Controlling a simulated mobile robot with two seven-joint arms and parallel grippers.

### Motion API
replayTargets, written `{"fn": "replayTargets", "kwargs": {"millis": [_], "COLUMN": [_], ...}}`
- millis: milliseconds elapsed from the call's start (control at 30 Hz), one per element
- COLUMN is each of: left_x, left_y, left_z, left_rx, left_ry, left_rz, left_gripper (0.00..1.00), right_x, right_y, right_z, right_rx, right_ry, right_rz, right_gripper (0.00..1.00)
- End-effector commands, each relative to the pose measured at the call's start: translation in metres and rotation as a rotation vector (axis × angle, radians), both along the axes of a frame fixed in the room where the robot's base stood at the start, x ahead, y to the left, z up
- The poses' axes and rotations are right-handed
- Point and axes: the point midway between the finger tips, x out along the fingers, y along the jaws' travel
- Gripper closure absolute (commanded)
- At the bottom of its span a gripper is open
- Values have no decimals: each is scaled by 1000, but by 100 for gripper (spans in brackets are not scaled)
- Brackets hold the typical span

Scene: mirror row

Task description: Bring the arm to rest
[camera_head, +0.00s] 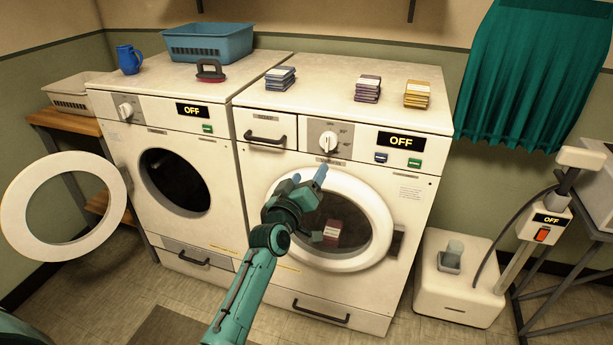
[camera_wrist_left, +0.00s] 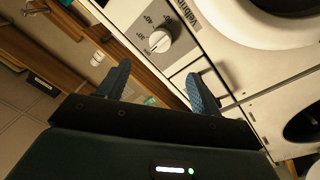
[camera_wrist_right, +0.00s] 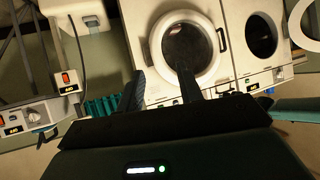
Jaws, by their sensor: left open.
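My left arm comes up from the bottom of the head view. Its teal gripper (camera_head: 318,206) is in front of the round door (camera_head: 368,252) of the right-hand washer, fingers apart and nothing between them. The left wrist view shows the same open jaws (camera_wrist_left: 159,84) with a washer's dial beyond. My right gripper (camera_wrist_right: 160,88) shows only in the right wrist view. Its fingers are apart and empty, with a closed washer door beyond them. My right arm cannot be made out in the head view.
The left washer's door (camera_head: 18,205) stands open. A red packet (camera_head: 333,232) shows through the right washer's window. A blue basket (camera_head: 208,43), blue jug (camera_head: 129,60) and several stacked packs (camera_head: 367,89) stand on top. A white device (camera_head: 462,285) stands at right.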

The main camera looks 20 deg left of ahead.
Motion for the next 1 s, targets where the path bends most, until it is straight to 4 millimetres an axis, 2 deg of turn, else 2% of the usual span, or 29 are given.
{"fn": "replayTargets", "kwargs": {"millis": [333, 467, 567, 667, 700, 767, 800, 900, 1000], "left_x": [-1, -18, -55, -111, -135, -173, -198, -256, -301], "left_y": [0, 0, -1, -6, -8, -12, -16, -22, -28], "left_z": [-1, -21, -56, -96, -110, -128, -138, -156, -164], "left_rx": [3, 51, 147, 274, 327, 402, 446, 544, 609], "left_ry": [2, 39, 111, 206, 245, 302, 337, 415, 473], "left_rz": [0, -8, -34, -80, -104, -143, -170, -237, -294], "left_gripper": [35, 35, 35, 35, 35, 35, 35, 35, 35], "right_x": [1, 1, 2, 2, 2, 1, 0, -1, -2], "right_y": [0, 0, -1, -3, -4, -6, -7, -9, -10], "right_z": [0, 3, 8, 11, 11, 11, 10, 8, 8], "right_rx": [1, 0, -1, -6, -9, -13, -16, -22, -23], "right_ry": [-1, -2, -1, 3, 7, 13, 20, 34, 39], "right_rz": [-1, -2, -3, -6, -8, -11, -12, -15, -22], "right_gripper": [64, 64, 64, 64, 64, 64, 64, 64, 64]}}
